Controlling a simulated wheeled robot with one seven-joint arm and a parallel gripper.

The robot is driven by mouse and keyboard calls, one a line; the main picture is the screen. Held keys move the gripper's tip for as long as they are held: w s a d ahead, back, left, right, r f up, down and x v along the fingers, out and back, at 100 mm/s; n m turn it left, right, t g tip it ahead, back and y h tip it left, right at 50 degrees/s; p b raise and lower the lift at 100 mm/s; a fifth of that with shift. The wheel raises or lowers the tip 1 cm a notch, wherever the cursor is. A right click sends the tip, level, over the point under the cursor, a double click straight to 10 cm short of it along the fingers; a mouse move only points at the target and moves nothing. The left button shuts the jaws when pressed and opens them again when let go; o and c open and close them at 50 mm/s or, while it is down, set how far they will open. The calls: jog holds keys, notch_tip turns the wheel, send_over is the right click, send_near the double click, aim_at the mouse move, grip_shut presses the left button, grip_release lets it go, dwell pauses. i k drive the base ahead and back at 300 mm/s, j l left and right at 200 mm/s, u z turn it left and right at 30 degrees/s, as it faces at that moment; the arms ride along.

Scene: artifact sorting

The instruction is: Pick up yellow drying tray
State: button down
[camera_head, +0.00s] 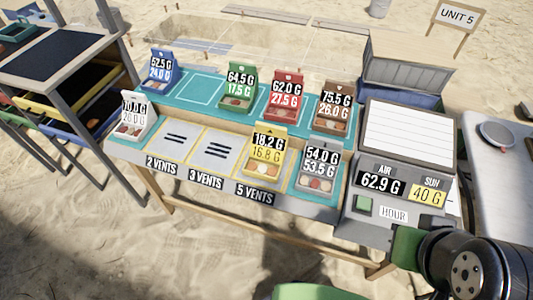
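The yellow drying tray (262,170) stands on the front row of the table, on the pad behind the "5 VENTS" label. Its raised card reads 18.2 G over 16.8 G, and small round pieces lie in its base. The grey tray (317,183) reading 54.0 G and 53.5 G stands close to its right. A dark arm link of mine shows at the bottom right, with a green part beside it. My gripper is not in view, and nothing is seen touching the yellow tray.
Blue (160,75), green (239,91), red (284,98) and brown (334,107) trays stand along the back row. A white tray (135,124) is at the left end. Two front pads are empty. A display console (395,175) stands right; a drawer rack (75,85) stands left.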

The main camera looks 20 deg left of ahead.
aim_at(268, 151)
jog(key=i+j+u, duration=0.1)
jog(key=j+u, duration=0.3)
jog(key=i+j+u, duration=0.2)
jog(key=j+u, duration=0.15)
jog(key=j, duration=0.15)
jog(key=i+j+u, duration=0.25)
jog(key=j+u, duration=0.15)
jog(key=i+j+u, duration=0.25)
jog(key=u, duration=0.15)
jog(key=i+j+u, duration=0.35)
jog(key=l, duration=0.1)
